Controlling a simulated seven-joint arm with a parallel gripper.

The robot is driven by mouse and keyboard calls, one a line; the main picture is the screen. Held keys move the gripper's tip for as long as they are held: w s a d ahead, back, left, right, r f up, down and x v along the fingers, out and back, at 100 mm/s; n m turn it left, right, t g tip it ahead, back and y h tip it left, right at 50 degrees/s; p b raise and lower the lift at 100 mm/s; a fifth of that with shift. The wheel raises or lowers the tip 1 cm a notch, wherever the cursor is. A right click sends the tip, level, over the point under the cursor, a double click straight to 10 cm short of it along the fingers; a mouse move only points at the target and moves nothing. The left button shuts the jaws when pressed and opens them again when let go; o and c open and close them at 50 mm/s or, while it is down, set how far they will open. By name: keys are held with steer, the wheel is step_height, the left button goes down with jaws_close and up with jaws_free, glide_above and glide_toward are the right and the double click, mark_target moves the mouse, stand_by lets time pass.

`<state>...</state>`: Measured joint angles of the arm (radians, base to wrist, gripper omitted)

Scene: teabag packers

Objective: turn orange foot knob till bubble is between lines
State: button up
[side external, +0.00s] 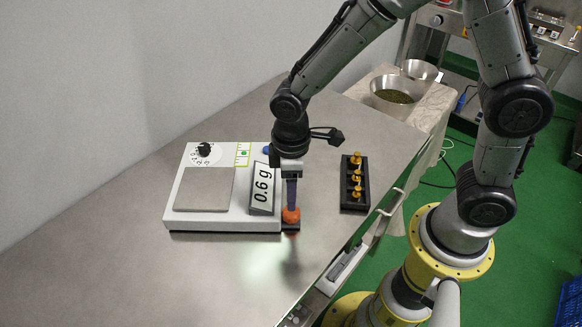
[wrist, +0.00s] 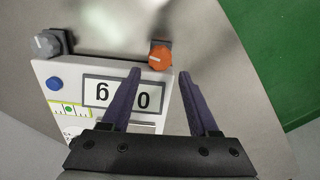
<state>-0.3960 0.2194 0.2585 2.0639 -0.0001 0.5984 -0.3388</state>
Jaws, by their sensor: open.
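The orange foot knob (side external: 291,216) is at the front right corner of a white balance (side external: 200,222). In the wrist view the knob (wrist: 160,57) lies just beyond my fingertips, roughly centred between them. My gripper (wrist: 160,74) is open, with nothing between its purple fingers. In the side view my gripper (side external: 292,203) points down, directly above the knob; whether it touches is unclear. The bubble level (side external: 243,154) is at the balance's back right; it shows also in the wrist view (wrist: 70,110). A small green spot shows in it, too small to place against the lines.
The display (side external: 262,190) reads 0.6 g. A grey knob (wrist: 46,43) and a blue button (wrist: 54,84) are near the balance's edge. A black rack (side external: 355,183) with yellow-topped pieces stands right of my gripper. The steel table (side external: 215,275) in front is clear.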

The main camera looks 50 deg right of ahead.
step_height(320, 180, up, 7)
stand_by(0.3)
steer(key=s+d+r+m+t, duration=0.35)
steer(key=d+r, duration=0.55)
steer(key=r, duration=0.3)
steer(key=s+d+m+t, duration=0.2)
steer(key=s+d+m, duration=0.2)
steer(key=s, duration=0.7)
steer(key=shift+s+f+m, duration=0.15)
steer(key=shift+f+m, duration=0.15)
steer(key=shift+m, duration=0.15)
